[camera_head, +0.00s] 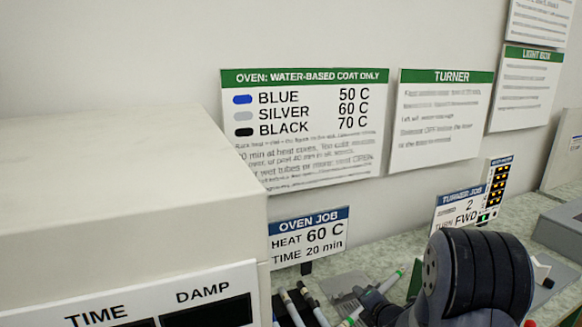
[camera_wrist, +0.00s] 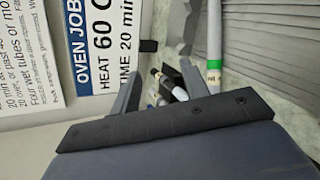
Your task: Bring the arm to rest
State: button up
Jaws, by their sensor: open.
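My arm (camera_head: 475,275) shows at the lower right of the head view as a dark ribbed joint, partly cut off by the frame's bottom edge. My gripper (camera_wrist: 160,75) is open in the wrist view, with its two grey fingers apart. Dark-tipped pale rod blanks (camera_wrist: 165,83) show beyond the gap between the fingers, and I see no rod gripped. Another pale rod (camera_wrist: 214,40) with a green band stands out just right of the fingers. In the head view, several rods (camera_head: 312,302) lie at the bottom edge, left of my arm.
The oven's pale housing (camera_head: 110,200) fills the left of the head view. An OVEN JOB card (camera_head: 308,238) and a TURNER JOB card (camera_head: 462,208) stand on the speckled counter (camera_head: 400,248). A grey block (camera_head: 560,230) sits at the right. Signs hang on the wall behind.

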jog(key=shift+n, duration=0.3)
jog(key=shift+s+a+r+p, duration=0.35)
jog(key=shift+s+a, duration=0.2)
jog(key=shift+s, duration=0.25)
jog(key=shift+s+a+r+p, duration=0.25)
jog(key=shift+s+a+p, duration=0.25)
jog(key=shift+s, duration=0.3)
jog(key=shift+r+y, duration=0.1)
jog(key=shift+y, duration=0.3)
